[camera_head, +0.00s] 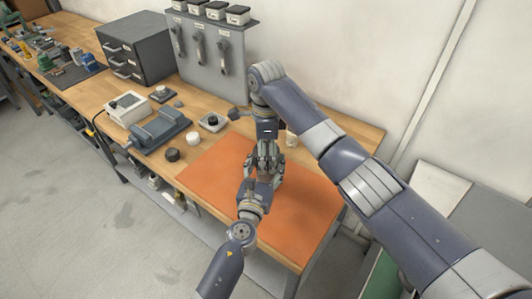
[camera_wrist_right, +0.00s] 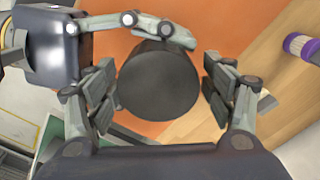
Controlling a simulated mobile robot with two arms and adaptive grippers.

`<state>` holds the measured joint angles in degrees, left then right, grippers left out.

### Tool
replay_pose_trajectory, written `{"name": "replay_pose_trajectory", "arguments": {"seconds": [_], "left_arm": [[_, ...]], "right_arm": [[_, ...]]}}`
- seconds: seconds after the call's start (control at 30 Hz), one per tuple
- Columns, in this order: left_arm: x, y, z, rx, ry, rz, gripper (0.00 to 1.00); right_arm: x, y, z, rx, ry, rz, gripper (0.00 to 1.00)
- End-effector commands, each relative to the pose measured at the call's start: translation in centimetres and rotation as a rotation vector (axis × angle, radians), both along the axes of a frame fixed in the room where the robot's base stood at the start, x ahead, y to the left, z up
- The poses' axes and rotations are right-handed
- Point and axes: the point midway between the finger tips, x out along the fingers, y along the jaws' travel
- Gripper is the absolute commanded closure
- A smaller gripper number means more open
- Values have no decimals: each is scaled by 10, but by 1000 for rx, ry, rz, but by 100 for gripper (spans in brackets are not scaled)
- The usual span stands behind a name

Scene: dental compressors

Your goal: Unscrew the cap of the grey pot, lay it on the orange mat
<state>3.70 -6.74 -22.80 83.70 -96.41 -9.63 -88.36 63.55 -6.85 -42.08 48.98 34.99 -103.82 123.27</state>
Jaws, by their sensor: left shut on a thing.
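The grey pot's dark round cap (camera_wrist_right: 158,88) fills the middle of the right wrist view, seen from above; the pot body is mostly hidden beneath it. My left gripper (camera_wrist_right: 150,30) is shut on the pot, with its fingers at the far side. In the head view my left gripper (camera_head: 263,178) is over the orange mat (camera_head: 210,172), and the fingers largely hide the pot. My right gripper (camera_head: 266,150) comes down from above. In its wrist view its fingers (camera_wrist_right: 162,88) are open on both sides of the cap, with narrow gaps. The mat has bare room.
Left of the mat are a black knob (camera_head: 172,154), a white round piece (camera_head: 193,138) and a blue-grey vise-like block (camera_head: 158,130). A drawer cabinet (camera_head: 135,48) and tool panel (camera_head: 212,55) stand behind.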

Motion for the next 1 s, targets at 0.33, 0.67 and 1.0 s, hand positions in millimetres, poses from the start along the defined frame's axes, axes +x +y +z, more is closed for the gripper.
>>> {"name": "replay_pose_trajectory", "arguments": {"seconds": [0.33, 0.67, 1.0], "left_arm": [[1, 1, 0, 0, 0, 4, 100], [1, 1, 0, 0, 0, 4, 100], [1, 1, 0, 0, -1, 4, 25]], "right_arm": [[-1, 0, 3, 1, 2, -2, 21], [-1, 1, 41, 2, 2, -2, 21], [-1, 1, 45, 1, 3, -3, 21]]}}
